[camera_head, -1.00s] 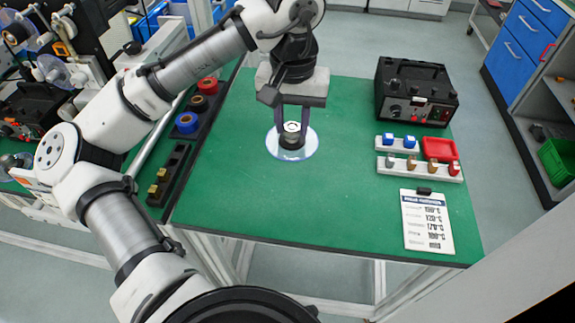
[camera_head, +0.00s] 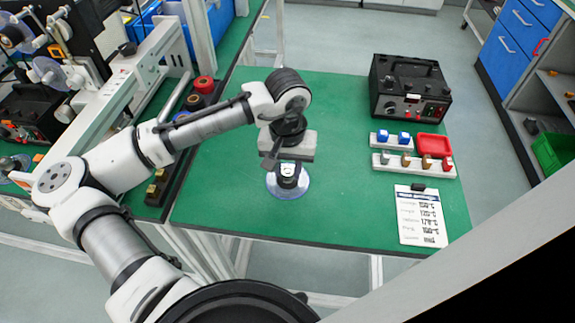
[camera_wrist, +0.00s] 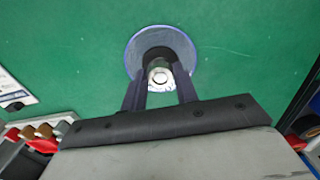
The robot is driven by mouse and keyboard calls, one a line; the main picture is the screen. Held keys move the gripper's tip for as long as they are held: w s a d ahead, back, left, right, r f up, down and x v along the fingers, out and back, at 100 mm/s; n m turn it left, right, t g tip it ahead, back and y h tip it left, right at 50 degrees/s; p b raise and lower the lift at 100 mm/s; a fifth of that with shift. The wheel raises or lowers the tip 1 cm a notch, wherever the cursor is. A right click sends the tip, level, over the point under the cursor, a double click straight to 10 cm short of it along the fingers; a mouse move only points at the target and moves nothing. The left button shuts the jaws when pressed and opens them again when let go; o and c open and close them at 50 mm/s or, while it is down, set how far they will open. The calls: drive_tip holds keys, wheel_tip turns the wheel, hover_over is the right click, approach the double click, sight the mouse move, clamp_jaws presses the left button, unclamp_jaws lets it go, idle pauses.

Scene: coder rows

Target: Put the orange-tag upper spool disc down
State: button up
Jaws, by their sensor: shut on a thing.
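The spool disc (camera_head: 291,190) is a pale, translucent round plate with a dark hub and a white top. In the head view it is at the green table's left-middle part, below my gripper (camera_head: 288,172). In the wrist view the disc (camera_wrist: 185,49) shows its bluish rim, and my gripper (camera_wrist: 160,80) is shut on its dark hub, one finger on each side. The disc looks roughly level and close to the table; I cannot tell whether it touches. No orange tag is visible on it.
A black power unit (camera_head: 408,90) stands at the table's back right. Near it are white racks (camera_head: 382,165) with small blocks, a red tray (camera_head: 434,144) and a paper sheet (camera_head: 421,215). Tape rolls (camera_head: 204,85) are at the left edge. The green table (camera_head: 340,205) is clear around the disc.

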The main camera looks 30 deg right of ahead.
sight(288, 172)
drive_tip(key=o, duration=1.1)
drive_tip(key=shift+f, duration=0.1)
wheel_tip(288, 172, up, 12)
drive_tip(key=shift+r+b, duration=0.1)
drive_tip(key=shift+b, duration=0.65)
